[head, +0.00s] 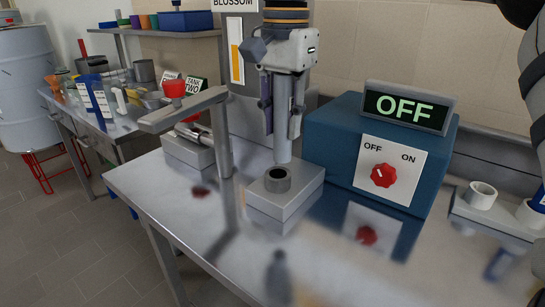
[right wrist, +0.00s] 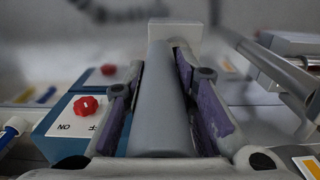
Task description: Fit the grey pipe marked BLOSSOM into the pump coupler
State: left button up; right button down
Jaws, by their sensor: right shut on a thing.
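My right gripper (head: 281,105) is shut on the grey pipe (head: 284,130) and holds it upright. The pipe's lower end is just above and slightly behind the rim of the pump coupler (head: 277,180), a dark grey ring on a pale block. The coupler's dark opening shows, so the pipe is outside it. In the right wrist view the pipe (right wrist: 163,100) runs between the purple finger pads. Its far end meets the view of a pale block, and the coupler's opening is hidden there. A BLOSSOM sign (head: 234,3) shows at the top edge. My left gripper is out of view.
The blue pump box (head: 330,140) stands right of the coupler, with an OFF display (head: 408,108) and a red knob (head: 383,175). A grey post with a horizontal arm (head: 185,108) stands left. Front bench is clear. White fittings (head: 481,195) sit at right.

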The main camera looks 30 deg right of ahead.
aim_at(279, 140)
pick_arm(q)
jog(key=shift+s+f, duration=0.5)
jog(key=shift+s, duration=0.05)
pick_arm(e)
jog(key=shift+w+d+f, duration=0.25)
jog(key=shift+w+f, duration=0.4)
jog(key=shift+f, duration=0.75)
jog(key=shift+w+d+f, duration=0.3)
jog(key=shift+w+f, duration=0.35)
jog(key=shift+f, duration=0.8)
jog(key=shift+w+d+f, duration=0.25)
jog(key=shift+w+f, duration=0.4)
jog(key=shift+f, duration=0.75)
jog(key=shift+f, duration=0.1)
jog(key=c, duration=1.3)
grip_release()
jog(key=shift+f, duration=0.1)
pick_arm(q)
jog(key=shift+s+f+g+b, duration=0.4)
jog(key=shift+b, duration=0.15)
pick_arm(e)
notch_tip(279, 140, up, 12)
jog(key=shift+r, duration=0.2)
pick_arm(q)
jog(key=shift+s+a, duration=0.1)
pick_arm(e)
jog(key=shift+f, duration=0.1)
